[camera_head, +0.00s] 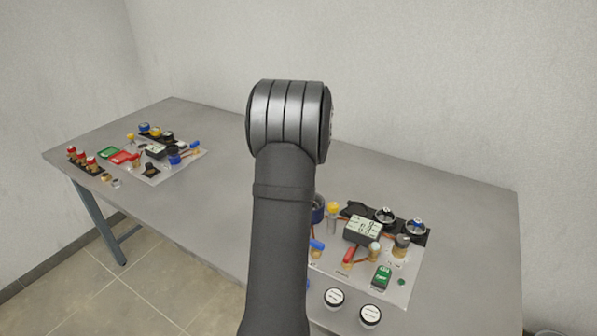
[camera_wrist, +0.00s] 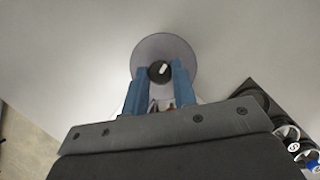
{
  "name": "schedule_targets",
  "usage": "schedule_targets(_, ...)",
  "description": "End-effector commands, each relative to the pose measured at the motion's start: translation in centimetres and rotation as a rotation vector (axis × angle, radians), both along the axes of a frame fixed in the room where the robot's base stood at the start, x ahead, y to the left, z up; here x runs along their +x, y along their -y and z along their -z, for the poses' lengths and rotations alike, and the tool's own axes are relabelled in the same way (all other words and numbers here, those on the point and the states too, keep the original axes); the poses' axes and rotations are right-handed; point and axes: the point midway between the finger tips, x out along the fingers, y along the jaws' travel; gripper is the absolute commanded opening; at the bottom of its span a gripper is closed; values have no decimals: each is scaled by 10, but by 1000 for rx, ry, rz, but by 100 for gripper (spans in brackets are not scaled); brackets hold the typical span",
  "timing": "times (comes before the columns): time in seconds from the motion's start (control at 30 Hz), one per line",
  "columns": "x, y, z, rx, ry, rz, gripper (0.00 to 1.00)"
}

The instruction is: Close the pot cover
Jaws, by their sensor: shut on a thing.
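In the wrist view a round, pale grey-lilac disc, which looks like the pot cover (camera_wrist: 160,44), has a small black knob (camera_wrist: 159,72) with a white mark at its centre. My gripper (camera_wrist: 160,75) has two blue fingers shut on the knob from either side. In the head view my arm hides the gripper and the cover. A dark blue round vessel (camera_head: 318,210), perhaps the pot, stands at the arm's right edge, partly hidden. I cannot tell how far the cover is from it.
A black tray (camera_head: 426,236) with round dials or cups lies at the right; part of it shows in the wrist view (camera_wrist: 262,98). A meter box (camera_head: 363,230), valves and two white-topped jars (camera_head: 334,297) are nearby. Another panel (camera_head: 190,161) lies at the left. The table middle is largely clear.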

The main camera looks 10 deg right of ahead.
Motion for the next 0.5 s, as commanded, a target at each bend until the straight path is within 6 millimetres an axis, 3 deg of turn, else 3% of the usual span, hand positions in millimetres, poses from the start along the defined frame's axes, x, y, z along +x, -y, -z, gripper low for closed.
schedule_targets(0.5, -14, 10, 0, -1, -1, 311, 0)
